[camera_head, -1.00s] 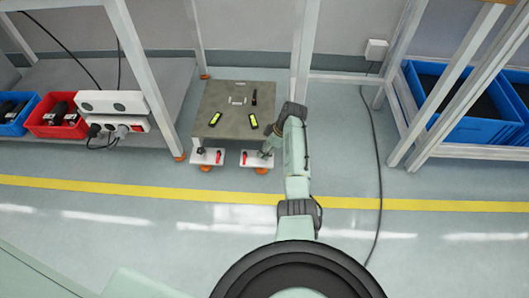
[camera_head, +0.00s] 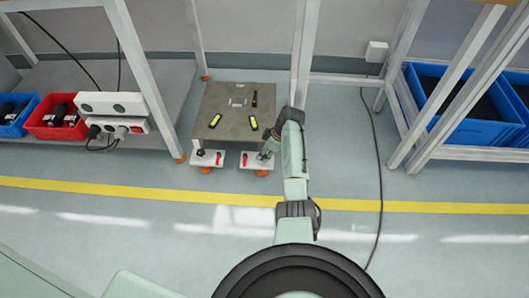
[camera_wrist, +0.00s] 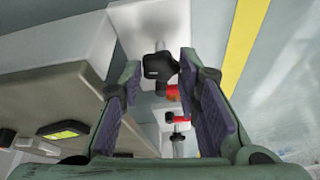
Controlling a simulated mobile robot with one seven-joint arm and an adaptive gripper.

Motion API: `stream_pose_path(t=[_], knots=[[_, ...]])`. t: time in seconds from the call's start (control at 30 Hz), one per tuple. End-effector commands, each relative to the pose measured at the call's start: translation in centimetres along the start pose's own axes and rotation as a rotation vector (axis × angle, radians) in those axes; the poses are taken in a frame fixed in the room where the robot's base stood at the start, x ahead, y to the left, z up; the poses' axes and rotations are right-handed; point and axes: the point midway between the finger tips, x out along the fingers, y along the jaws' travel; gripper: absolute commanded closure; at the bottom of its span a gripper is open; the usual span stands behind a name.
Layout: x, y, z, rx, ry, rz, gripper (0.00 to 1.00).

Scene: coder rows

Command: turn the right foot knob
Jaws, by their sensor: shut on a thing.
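The workpiece stand is a grey-topped table (camera_head: 228,123) with a white foot plate at its front left (camera_head: 208,164) and one at its front right (camera_head: 250,166). My gripper (camera_head: 265,153) is low over the right foot plate and hides part of it. In the wrist view, the black right foot knob (camera_wrist: 160,68) sits between the fingertips of my gripper (camera_wrist: 159,66), which is shut on it. A red handle (camera_wrist: 173,91) shows just beyond the knob, on the same plate. The left foot's black knob (camera_head: 201,152) stands clear of the gripper.
Yellow-and-black items (camera_head: 216,120) lie on the tabletop. A rack post (camera_head: 303,60) rises just behind my arm. Red (camera_head: 58,119) and blue bins are at left, and a blue bin (camera_head: 455,126) is at right. A cable (camera_head: 378,190) lies on the floor.

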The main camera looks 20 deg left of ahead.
Motion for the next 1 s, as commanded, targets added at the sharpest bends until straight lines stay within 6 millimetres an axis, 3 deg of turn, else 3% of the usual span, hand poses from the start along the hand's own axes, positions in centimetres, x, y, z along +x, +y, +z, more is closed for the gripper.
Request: stream_pose_path(t=[0.47,1.0], knots=[[-0.23,-0.27,-0.07,0.089,0.000,0.031,0.98],[-0.24,-0.81,-0.26,0.526,-0.001,0.204,0.98]])
